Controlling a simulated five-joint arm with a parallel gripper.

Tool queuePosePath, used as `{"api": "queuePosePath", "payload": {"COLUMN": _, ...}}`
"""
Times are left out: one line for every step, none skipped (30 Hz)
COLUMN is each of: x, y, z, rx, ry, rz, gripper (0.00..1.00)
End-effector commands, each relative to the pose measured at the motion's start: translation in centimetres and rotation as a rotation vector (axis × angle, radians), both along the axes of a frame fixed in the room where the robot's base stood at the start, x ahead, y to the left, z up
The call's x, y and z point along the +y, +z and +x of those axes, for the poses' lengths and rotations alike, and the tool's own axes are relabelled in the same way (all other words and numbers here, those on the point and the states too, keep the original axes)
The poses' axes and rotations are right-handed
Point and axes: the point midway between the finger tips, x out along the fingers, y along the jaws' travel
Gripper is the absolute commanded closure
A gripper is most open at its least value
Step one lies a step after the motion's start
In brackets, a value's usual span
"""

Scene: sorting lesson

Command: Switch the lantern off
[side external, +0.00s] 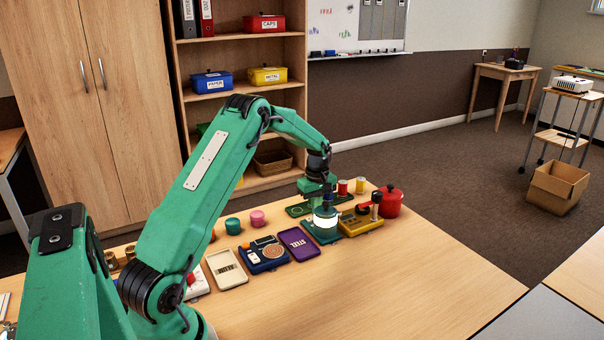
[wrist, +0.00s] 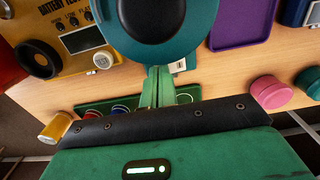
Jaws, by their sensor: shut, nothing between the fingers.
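The lantern (side external: 325,220) stands upright on the table with a teal base, and its round body glows white, so it is lit. In the wrist view its dark round top and teal base (wrist: 184,48) fill the top middle. A small pale switch tab (wrist: 178,66) shows on the base's near edge. My gripper (wrist: 157,72) is shut and empty, with its green fingertips close to that edge, just left of the tab. I cannot tell whether they touch the base. In the side view my wrist is above the lantern and the fingertips are hidden.
A yellow battery tester (side external: 362,223) and a red pot (side external: 391,201) stand right of the lantern. A purple tray (side external: 298,244) and blue device (side external: 263,254) are to its left. A green tray (wrist: 185,97) lies under my fingers. The table's front right (side external: 420,275) is clear.

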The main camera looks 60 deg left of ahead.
Motion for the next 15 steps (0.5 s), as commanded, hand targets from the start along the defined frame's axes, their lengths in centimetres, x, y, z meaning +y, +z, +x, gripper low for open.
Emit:
{"api": "queuePosePath", "payload": {"x": -0.01, "y": -0.11, "z": -0.03, "rx": 0.001, "ry": 0.0, "rz": -0.001, "gripper": 1.0}}
{"api": "queuePosePath", "payload": {"x": -0.01, "y": -0.15, "z": -0.03, "rx": 0.001, "ry": 0.0, "rz": -0.001, "gripper": 1.0}}
{"api": "queuePosePath", "payload": {"x": -0.01, "y": -0.19, "z": -0.04, "rx": 0.001, "ry": 0.0, "rz": -0.001, "gripper": 1.0}}
{"api": "queuePosePath", "payload": {"x": -0.01, "y": -0.23, "z": -0.04, "rx": 0.001, "ry": 0.0, "rz": -0.001, "gripper": 1.0}}
{"api": "queuePosePath", "payload": {"x": -0.01, "y": -0.26, "z": -0.04, "rx": 0.001, "ry": 0.0, "rz": -0.001, "gripper": 1.0}}
{"api": "queuePosePath", "payload": {"x": -0.01, "y": -0.31, "z": -0.04, "rx": 0.001, "ry": 0.0, "rz": -0.001, "gripper": 1.0}}
{"api": "queuePosePath", "payload": {"x": -0.01, "y": -0.34, "z": -0.04, "rx": 0.001, "ry": 0.0, "rz": -0.001, "gripper": 1.0}}
{"api": "queuePosePath", "payload": {"x": -0.01, "y": -0.33, "z": -0.04, "rx": 0.001, "ry": 0.0, "rz": -0.001, "gripper": 1.0}}
{"api": "queuePosePath", "payload": {"x": -0.01, "y": -0.33, "z": -0.04, "rx": 0.001, "ry": 0.0, "rz": -0.001, "gripper": 1.0}}
{"api": "queuePosePath", "payload": {"x": 0.0, "y": -0.31, "z": -0.04, "rx": 0.001, "ry": 0.0, "rz": -0.001, "gripper": 1.0}}
{"api": "queuePosePath", "payload": {"x": 0.0, "y": -0.28, "z": -0.04, "rx": 0.001, "ry": 0.0, "rz": -0.001, "gripper": 1.0}}
{"api": "queuePosePath", "payload": {"x": 0.0, "y": -0.2, "z": -0.04, "rx": 0.001, "ry": 0.0, "rz": -0.001, "gripper": 1.0}}
{"api": "queuePosePath", "payload": {"x": 0.0, "y": -0.12, "z": -0.04, "rx": 0.001, "ry": 0.0, "rz": -0.001, "gripper": 1.0}}
{"api": "queuePosePath", "payload": {"x": 0.01, "y": -0.02, "z": -0.03, "rx": 0.001, "ry": 0.0, "rz": 0.0, "gripper": 1.0}}
{"api": "queuePosePath", "payload": {"x": 0.01, "y": 0.15, "z": -0.02, "rx": 0.0, "ry": 0.0, "rz": 0.0, "gripper": 1.0}}
